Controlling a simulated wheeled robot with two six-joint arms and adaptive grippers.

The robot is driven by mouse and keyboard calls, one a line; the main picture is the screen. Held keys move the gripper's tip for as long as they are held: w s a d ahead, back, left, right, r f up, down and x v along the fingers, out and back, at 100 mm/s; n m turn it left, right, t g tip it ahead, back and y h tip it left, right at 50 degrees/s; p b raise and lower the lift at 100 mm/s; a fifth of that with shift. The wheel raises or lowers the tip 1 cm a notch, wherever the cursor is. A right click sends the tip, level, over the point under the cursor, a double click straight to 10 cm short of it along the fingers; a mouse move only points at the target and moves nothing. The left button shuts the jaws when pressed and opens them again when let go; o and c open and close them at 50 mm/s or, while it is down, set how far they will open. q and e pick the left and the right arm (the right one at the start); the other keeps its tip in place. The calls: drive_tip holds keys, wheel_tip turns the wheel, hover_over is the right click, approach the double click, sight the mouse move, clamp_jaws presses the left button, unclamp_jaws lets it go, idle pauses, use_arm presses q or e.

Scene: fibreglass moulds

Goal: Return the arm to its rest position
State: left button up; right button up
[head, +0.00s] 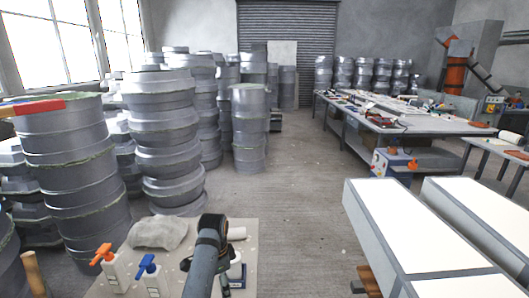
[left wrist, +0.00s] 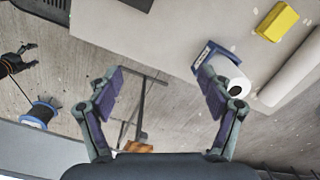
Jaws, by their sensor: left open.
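My left gripper (left wrist: 162,85) shows in the left wrist view with its two fingers spread wide and nothing between them. In the head view, one of my arm's links (head: 205,258) rises from the bottom edge in front of the near table (head: 185,262); the gripper itself is not clearly visible there. The gripper hangs beside the table's edge, with floor visible between its fingers. My right gripper is not clearly seen. A dark claw-like shape (left wrist: 15,62) is at the left of the wrist view, and I cannot tell what it is.
A white roll (left wrist: 232,72) is close to the right finger. White-topped moulds (head: 410,235) stand right; stacked grey moulds (head: 165,130) stand left. Middle floor is clear.

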use_arm(q)
drive_tip(key=s+a+f+n+t, duration=0.2)
drive_tip(key=s+a+f+n, duration=0.5)
drive_tip(key=s, duration=0.4)
drive_tip(key=s+a+r+n+t, duration=0.1)
drive_tip(key=s+a+n, duration=0.1)
drive_tip(key=s, duration=0.5)
drive_tip(key=s+a+r+n+t, duration=0.1)
drive_tip(key=s+a+r+n, duration=0.15)
drive_tip(key=s, duration=0.55)
wheel_tip(320, 180, down, 29)
drive_tip(key=s+a+g+y, duration=0.1)
drive_tip(key=s+a+g, duration=0.1)
drive_tip(key=s, duration=0.1)
drive_tip(key=s+a+f+g, duration=0.1)
drive_tip(key=s+f, duration=1.3)
drive_tip(key=s, duration=0.3)
drive_tip(key=shift+s+a+f+n, duration=0.15)
drive_tip(key=shift+s+f+n, duration=0.1)
drive_tip(key=shift+n, duration=0.1)
use_arm(e)
drive_tip(key=shift+w+a, duration=0.1)
drive_tip(key=shift+w, duration=0.65)
